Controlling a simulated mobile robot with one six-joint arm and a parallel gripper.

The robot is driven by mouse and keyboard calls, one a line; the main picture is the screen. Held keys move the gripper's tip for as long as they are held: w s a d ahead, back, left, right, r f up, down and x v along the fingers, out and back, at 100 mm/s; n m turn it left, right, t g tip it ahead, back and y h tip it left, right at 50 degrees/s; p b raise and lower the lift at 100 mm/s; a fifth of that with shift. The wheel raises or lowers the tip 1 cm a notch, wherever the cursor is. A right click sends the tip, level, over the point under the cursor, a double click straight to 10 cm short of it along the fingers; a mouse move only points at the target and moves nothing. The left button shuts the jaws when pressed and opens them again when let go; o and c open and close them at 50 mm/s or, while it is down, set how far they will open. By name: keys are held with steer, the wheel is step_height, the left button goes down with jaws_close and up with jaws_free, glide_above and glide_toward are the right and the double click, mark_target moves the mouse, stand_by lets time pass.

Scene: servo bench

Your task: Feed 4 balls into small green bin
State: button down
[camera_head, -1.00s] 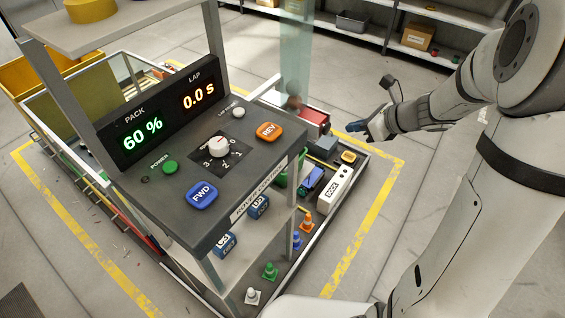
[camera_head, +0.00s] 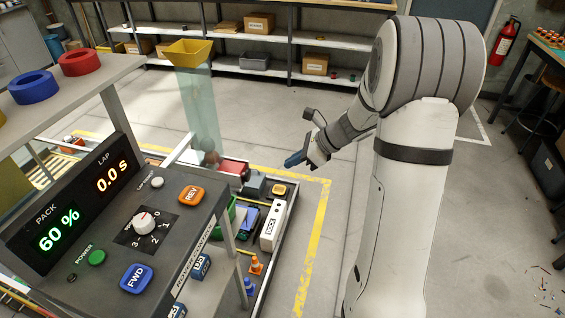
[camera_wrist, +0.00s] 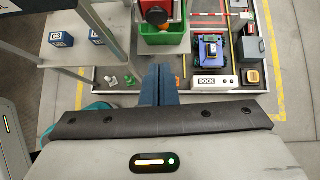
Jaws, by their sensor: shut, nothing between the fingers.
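The small green bin (camera_wrist: 163,40) stands in the long tray, at the top middle of the wrist view. In the head view only a green part of it (camera_head: 229,216) shows beside the console. An upright clear tube (camera_head: 201,105) under a yellow funnel (camera_head: 189,52) has dark and reddish-brown round shapes, perhaps balls, at its foot (camera_head: 209,152). I cannot count them. My gripper (camera_head: 297,158) has blue fingers, shut and empty, above and behind the tray's right side. In the wrist view its closed fingers (camera_wrist: 160,84) point toward the tray, below the bin.
The console has a blue FWD button (camera_head: 136,279), an orange REV button (camera_head: 191,195), a white dial (camera_head: 143,221) and a green POWER button (camera_head: 97,257). A DOCK block (camera_head: 272,226) and a blue cart (camera_wrist: 210,50) sit in the tray.

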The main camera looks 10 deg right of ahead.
mark_target(250, 175)
steer(key=a+r+x, duration=0.1)
steer(key=r+x, duration=0.1)
steer(key=x, duration=0.9)
steer(key=shift+w+a, duration=0.35)
steer(key=shift+a, duration=0.15)
steer(key=shift+w+f, duration=0.1)
steer(key=shift+w, duration=0.05)
